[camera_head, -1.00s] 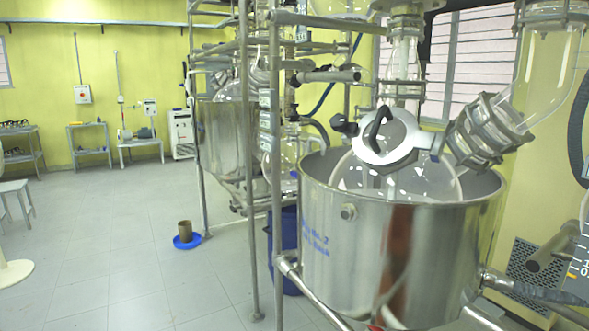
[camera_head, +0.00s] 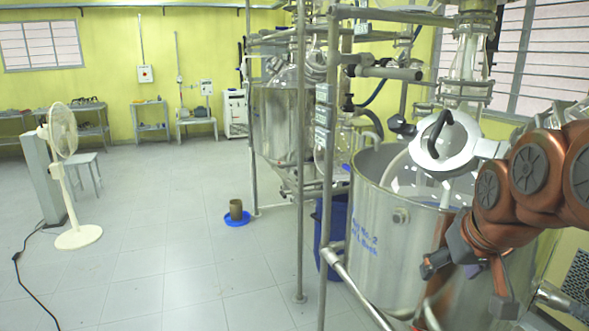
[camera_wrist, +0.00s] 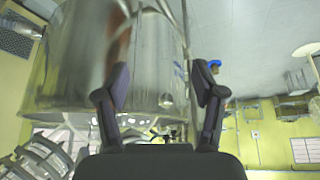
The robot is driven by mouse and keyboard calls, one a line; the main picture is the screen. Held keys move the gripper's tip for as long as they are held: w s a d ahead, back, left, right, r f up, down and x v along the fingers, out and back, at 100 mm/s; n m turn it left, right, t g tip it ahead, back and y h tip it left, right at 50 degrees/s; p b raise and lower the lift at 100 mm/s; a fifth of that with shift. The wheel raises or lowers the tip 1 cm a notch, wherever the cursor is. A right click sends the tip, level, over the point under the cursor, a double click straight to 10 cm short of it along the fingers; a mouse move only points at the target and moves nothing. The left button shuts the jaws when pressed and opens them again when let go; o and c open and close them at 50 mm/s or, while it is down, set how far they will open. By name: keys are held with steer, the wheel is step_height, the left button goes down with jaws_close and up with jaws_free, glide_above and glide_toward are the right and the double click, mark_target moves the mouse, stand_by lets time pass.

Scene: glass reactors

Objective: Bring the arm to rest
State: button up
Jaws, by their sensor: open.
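My copper-coloured arm (camera_head: 528,180) comes in from the right of the head view, in front of the right side of the steel reactor vessel (camera_head: 377,243). My gripper (camera_head: 468,286) hangs at its end, open and empty, in front of the vessel's wall. In the wrist view my gripper (camera_wrist: 160,72) shows two dark fingers spread apart with nothing between them. The steel vessel (camera_wrist: 80,60) fills the upper left there, beyond the fingers. I cannot tell the exact gap between fingers and vessel.
Metal frame posts (camera_head: 331,170) stand left of the vessel, with a blue drum (camera_head: 332,235) behind. A blue dish (camera_head: 237,219) with a brown pot (camera_head: 236,208) sits on the floor. A white fan (camera_head: 63,135) stands at the left. The floor between is clear.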

steer(key=s+a+f+g+p, duration=0.1)
steer(key=s+a+f+g, duration=0.3)
steer(key=s+f, duration=0.5)
steer(key=shift+s+a+n+p, duration=0.3)
steer(key=shift+s+a, duration=0.2)
steer(key=shift+a, duration=0.15)
steer(key=s+f+g, duration=0.1)
steer(key=s+f, duration=0.1)
steer(key=s, duration=0.2)
steer(key=s+a+f+g, duration=0.1)
steer(key=s+f, duration=0.1)
steer(key=s, duration=0.1)
steer(key=s+a+f+g+p, duration=0.1)
steer(key=s+f, duration=0.1)
steer(key=s, duration=0.2)
steer(key=shift+s+f+g, duration=0.25)
steer(key=shift+s+g, duration=0.05)
steer(key=shift+s, duration=0.05)
steer(key=shift+c, duration=0.2)
